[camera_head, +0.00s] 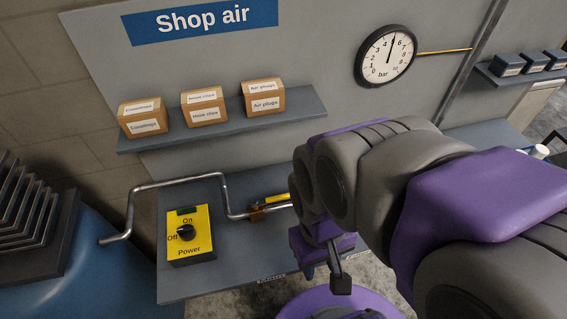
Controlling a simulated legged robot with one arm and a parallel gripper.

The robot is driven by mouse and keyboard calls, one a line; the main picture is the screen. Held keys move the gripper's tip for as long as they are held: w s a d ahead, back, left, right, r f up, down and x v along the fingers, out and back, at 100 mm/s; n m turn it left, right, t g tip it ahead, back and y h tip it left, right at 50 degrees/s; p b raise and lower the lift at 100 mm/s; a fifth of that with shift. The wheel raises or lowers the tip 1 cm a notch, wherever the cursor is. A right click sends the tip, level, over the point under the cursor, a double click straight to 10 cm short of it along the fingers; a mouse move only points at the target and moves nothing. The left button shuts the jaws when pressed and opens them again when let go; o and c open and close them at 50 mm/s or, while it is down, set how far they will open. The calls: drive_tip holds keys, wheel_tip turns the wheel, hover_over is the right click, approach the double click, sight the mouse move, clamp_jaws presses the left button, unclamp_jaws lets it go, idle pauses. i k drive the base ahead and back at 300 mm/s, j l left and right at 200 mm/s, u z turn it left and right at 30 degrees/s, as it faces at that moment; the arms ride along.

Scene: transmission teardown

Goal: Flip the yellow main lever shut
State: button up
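The yellow main lever (275,199) sits on a brass-coloured valve (257,213) in the metal pipe, at the back of the grey bench. The lever lies roughly in line with the pipe, pointing right. Its right end comes close to my arm, which may hide part of it. My gripper (338,278) hangs at the bench's front right, below and to the right of the lever and apart from it. One dark finger shows clearly; the rest is hidden by the arm, so I cannot tell its opening.
A yellow power box (191,234) with a black knob stands on the bench (235,275), left of the valve. The bent pipe (172,182) runs left to a blue tank (75,270). A shelf (222,122) with boxes and a pressure gauge (386,56) are on the wall above.

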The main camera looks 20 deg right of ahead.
sight(264, 201)
drive_tip(key=k+u, duration=0.2)
drive_tip(key=u, duration=0.25)
drive_tip(key=k+j+u, duration=0.1)
drive_tip(key=u, duration=0.35)
drive_tip(key=k, duration=0.05)
